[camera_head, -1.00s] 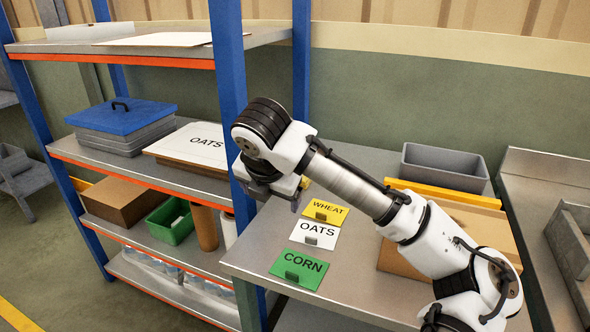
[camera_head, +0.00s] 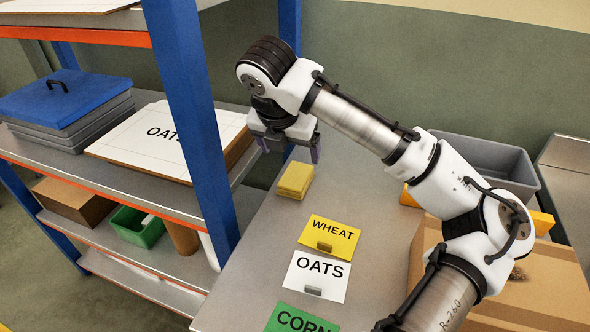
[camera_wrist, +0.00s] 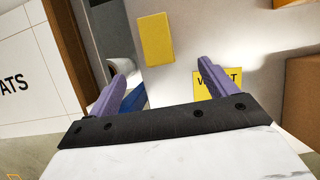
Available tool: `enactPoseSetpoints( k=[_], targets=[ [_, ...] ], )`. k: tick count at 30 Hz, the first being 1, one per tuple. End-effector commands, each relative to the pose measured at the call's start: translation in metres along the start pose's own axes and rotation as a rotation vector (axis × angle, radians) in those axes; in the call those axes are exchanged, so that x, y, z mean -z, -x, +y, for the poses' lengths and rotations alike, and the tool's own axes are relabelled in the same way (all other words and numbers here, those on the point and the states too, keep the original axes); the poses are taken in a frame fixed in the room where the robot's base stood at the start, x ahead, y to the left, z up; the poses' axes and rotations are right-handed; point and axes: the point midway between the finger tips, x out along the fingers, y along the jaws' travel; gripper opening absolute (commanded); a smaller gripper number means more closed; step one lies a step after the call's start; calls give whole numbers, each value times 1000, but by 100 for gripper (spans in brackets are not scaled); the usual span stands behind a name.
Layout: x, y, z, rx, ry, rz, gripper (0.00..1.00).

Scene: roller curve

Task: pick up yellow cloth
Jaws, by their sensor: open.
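The yellow cloth (camera_head: 295,180) is a small folded, flat stack on the grey metal table, close to the blue shelf post. In the wrist view the yellow cloth (camera_wrist: 157,38) lies beyond the fingertips, between their lines. My gripper (camera_head: 287,145) is above and just behind the cloth in the head view, apart from it. In the wrist view the two purple fingers of my gripper (camera_wrist: 165,76) are spread wide with nothing between them.
A yellow WHEAT card (camera_head: 330,236), a white OATS card (camera_head: 317,275) and a green CORN card (camera_head: 300,318) lie on the table (camera_head: 255,270). A blue post (camera_head: 190,110) stands at left. A grey bin (camera_head: 485,160) and a cardboard box (camera_head: 540,285) are at right.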

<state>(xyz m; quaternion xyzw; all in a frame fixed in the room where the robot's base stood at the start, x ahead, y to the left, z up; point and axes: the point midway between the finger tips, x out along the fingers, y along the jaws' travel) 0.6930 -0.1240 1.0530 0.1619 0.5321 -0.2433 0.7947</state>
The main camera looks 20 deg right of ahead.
Motion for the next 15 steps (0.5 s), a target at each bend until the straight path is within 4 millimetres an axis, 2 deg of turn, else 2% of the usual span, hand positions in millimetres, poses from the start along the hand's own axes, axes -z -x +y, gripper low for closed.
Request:
enactPoseSetpoints(
  k=[9,15],
  targets=[
    [0,-59,0,1,-1,3,85],
    [0,-77,0,-1,-1,1,85]
  ],
)
